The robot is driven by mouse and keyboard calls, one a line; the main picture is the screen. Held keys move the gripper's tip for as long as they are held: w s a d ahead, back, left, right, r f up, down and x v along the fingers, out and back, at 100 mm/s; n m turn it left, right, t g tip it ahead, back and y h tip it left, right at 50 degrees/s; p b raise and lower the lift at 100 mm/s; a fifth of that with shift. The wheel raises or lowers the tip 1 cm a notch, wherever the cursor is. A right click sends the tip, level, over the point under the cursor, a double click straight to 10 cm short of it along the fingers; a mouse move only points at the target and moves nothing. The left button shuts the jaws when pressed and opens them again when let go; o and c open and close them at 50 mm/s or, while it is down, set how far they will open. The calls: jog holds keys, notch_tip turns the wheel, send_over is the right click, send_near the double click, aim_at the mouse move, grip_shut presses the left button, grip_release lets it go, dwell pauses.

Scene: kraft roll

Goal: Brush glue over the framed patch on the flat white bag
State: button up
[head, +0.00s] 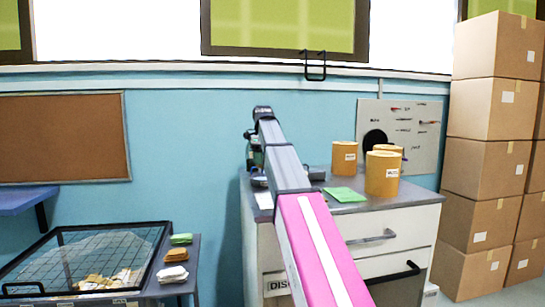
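A flat white piece (263,199) lies at the left edge of the counter, partly behind my arm; it may be the white bag, but I cannot make out a framed patch on it. My arm reaches up and away over the counter. Dark parts of its far end hang down at the counter's left side, and my gripper (258,180) seems to be there, small and largely hidden behind the arm. I cannot see its fingers or whether it holds anything. No glue brush or glue pot can be made out clearly.
Several orange tubs (382,174) and a flat green packet (344,195) stand on the drawer counter (400,212) at the right. A mesh-covered tray (150,262) with folded cloth-like stacks (173,275) beside it is at lower left. Stacked cartons (487,165) fill the right.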

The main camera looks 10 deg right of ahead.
jog(key=shift+w+d, duration=0.1)
jog(key=shift+f, duration=3)
jog(key=shift+f, duration=0.6)
jog(key=shift+r, duration=0.1)
jog(key=shift+r, duration=3.45)
